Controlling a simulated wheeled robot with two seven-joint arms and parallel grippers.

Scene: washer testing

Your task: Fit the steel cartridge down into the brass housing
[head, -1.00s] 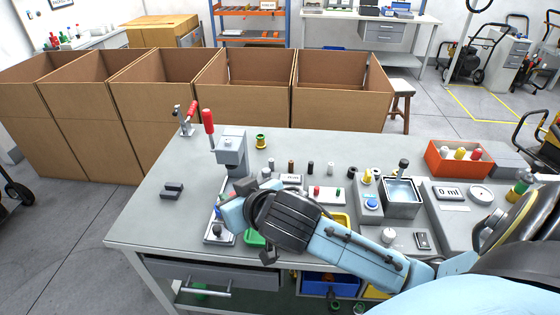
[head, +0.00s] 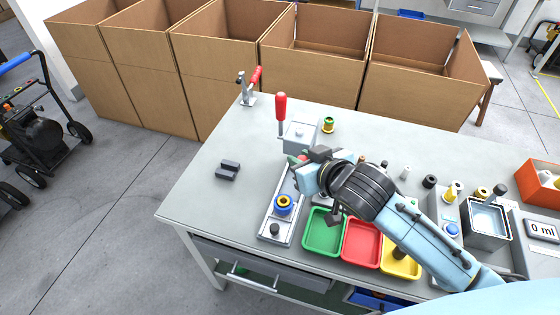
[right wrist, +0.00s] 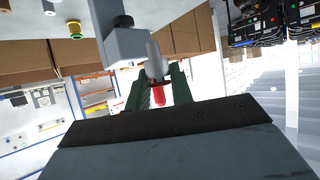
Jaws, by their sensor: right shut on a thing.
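My right gripper (head: 304,168) is shut on a grey, round-ended cylinder that looks like the steel cartridge. It shows between the green fingers (right wrist: 160,84) in the right wrist view (right wrist: 154,62). In the head view the gripper hides most of it. A brass part with a blue rim (head: 283,203), which looks like the brass housing, stands on the fixture plate (head: 270,236). The gripper is behind and to the right of it, apart from it, beside the grey press (head: 300,134). My left gripper is not in view.
A red lever (head: 281,108) stands up at the press. A red-handled clamp (head: 250,88) and a dark grey block (head: 228,170) are to the left. Green (head: 322,232), red (head: 361,243) and yellow trays lie at the front. A brass-and-green part (head: 328,125) stands behind. The left table is mostly clear.

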